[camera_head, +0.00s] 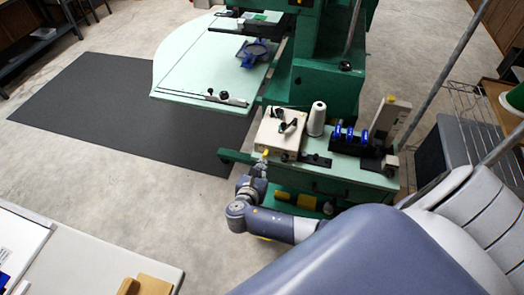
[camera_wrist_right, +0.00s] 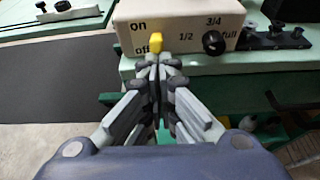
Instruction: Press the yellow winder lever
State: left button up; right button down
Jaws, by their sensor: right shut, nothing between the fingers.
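The yellow winder lever (camera_wrist_right: 155,42) sticks out of the front of a cream winder box (camera_wrist_right: 190,20), beside the printed words "on" and "off". In the head view the lever is a tiny yellow spot (camera_head: 266,152) at the lower front of the box (camera_head: 280,130). My right gripper (camera_wrist_right: 157,62) is shut and empty. Its fingertips are just below the lever in the wrist view, very close to it; I cannot tell whether they touch. In the head view my right gripper (camera_head: 260,168) is in front of the box. My left gripper is not in view.
A black knob (camera_wrist_right: 213,42) sits on the box, right of the lever. A white thread cone (camera_head: 317,118) and a rack with blue parts (camera_head: 350,137) stand to the right. The green machine table (camera_head: 200,65) is behind. A dark mat (camera_head: 110,110) covers floor at left.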

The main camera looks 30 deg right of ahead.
jog(key=v, duration=1.2)
jog(key=shift+s, duration=0.1)
